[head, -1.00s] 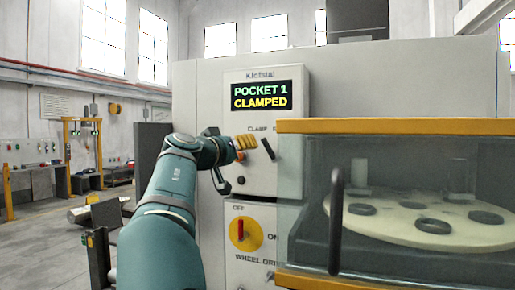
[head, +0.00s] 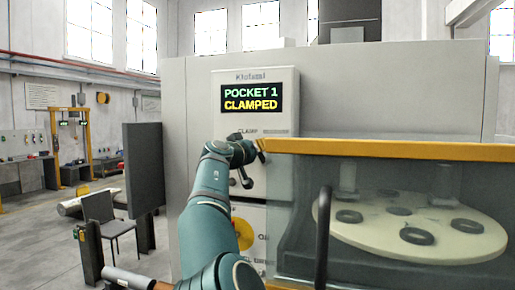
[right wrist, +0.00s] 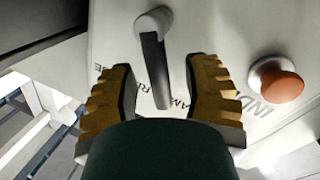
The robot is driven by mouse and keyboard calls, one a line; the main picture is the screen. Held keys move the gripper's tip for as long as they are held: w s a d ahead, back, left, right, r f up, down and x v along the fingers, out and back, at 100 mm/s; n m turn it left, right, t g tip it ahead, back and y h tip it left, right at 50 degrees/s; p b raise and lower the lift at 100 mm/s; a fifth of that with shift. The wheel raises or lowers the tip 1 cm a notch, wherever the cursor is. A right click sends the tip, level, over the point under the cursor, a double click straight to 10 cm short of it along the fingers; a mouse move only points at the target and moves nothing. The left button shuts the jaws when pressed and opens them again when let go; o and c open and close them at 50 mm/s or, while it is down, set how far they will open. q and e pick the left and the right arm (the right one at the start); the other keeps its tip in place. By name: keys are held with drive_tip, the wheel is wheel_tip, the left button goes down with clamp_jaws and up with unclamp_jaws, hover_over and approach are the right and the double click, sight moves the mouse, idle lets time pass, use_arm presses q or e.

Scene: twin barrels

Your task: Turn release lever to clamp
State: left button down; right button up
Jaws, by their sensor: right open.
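The release lever, a dark bar on a pale round hub (right wrist: 153,22), shows in the right wrist view; its bar (right wrist: 154,72) lies between my right gripper's fingers. My right gripper (right wrist: 160,95) is open, with a yellow ribbed finger on each side and visible gaps to the bar. In the head view my arm reaches to the machine panel, and its wrist largely hides the gripper (head: 259,148) and lever. The display (head: 252,98) reads "POCKET 1 CLAMPED". My left gripper is not seen.
An orange knob (right wrist: 277,82) sits beside the lever in the wrist view. A glass guard with a yellow top rail (head: 390,149) and dark handle (head: 323,240) stands right of the panel, enclosing a round plate (head: 455,240). A chair (head: 108,212) stands at left.

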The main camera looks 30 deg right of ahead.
clamp_jaws()
drive_tip(key=shift+w+a+f+n+b, duration=0.1)
drive_tip(key=shift+f+n+b, duration=0.15)
drive_tip(key=shift+n+b, duration=0.3)
drive_tip(key=shift+w+a+f+n+h+b, duration=0.1)
drive_tip(key=shift+w+n+h+b, duration=0.1)
drive_tip(key=shift+n, duration=0.35)
drive_tip(key=shift+w+a+f+n+h+b, duration=0.1)
drive_tip(key=shift+n+b, duration=0.05)
drive_tip(key=shift+n, duration=0.35)
drive_tip(key=shift+s+r, duration=0.1)
unclamp_jaws()
drive_tip(key=v, duration=1.2)
